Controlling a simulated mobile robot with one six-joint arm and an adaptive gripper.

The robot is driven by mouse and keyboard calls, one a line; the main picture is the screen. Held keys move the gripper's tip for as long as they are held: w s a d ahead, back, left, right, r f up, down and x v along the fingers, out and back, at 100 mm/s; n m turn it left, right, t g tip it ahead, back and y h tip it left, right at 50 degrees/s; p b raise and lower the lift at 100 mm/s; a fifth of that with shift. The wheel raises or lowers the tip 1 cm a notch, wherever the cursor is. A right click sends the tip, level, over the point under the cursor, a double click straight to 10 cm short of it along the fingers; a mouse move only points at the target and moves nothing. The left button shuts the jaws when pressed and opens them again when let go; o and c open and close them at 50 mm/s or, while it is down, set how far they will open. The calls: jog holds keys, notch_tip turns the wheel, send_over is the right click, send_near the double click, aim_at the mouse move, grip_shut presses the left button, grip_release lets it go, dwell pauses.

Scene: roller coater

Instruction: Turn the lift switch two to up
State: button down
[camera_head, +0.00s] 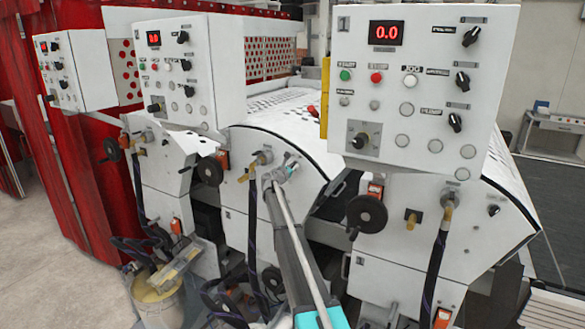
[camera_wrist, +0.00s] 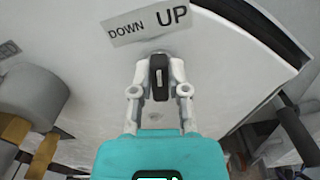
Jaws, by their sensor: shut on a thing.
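The lift switch two is a small black knob (camera_wrist: 159,72) with a pale line on its face. It stands nearly upright in the wrist view, below a tilted label (camera_wrist: 150,25) reading DOWN on the left and UP on the right. My gripper (camera_wrist: 159,88) has one pale finger on each side of the knob and is shut on it. In the head view my gripper (camera_head: 284,172) is at the white side panel of the middle machine unit (camera_head: 237,165). The knob is hidden there by my gripper.
A black handwheel (camera_head: 210,171) and a brass fitting with a dark hose (camera_head: 262,157) are left of my gripper. Another handwheel (camera_head: 367,216) is to the right. A control box (camera_head: 418,80) with a 0.0 display overhangs the right unit. A bucket (camera_head: 158,300) stands at lower left.

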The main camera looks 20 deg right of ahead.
jog(key=shift+m, duration=1.7)
jog(key=c, duration=0.6)
grip_release()
jog(key=shift+s+a, duration=0.1)
jog(key=shift+s, duration=0.05)
jog(key=v, duration=1.1)
jog(key=shift+s+a, duration=0.25)
jog(key=shift+a, duration=0.05)
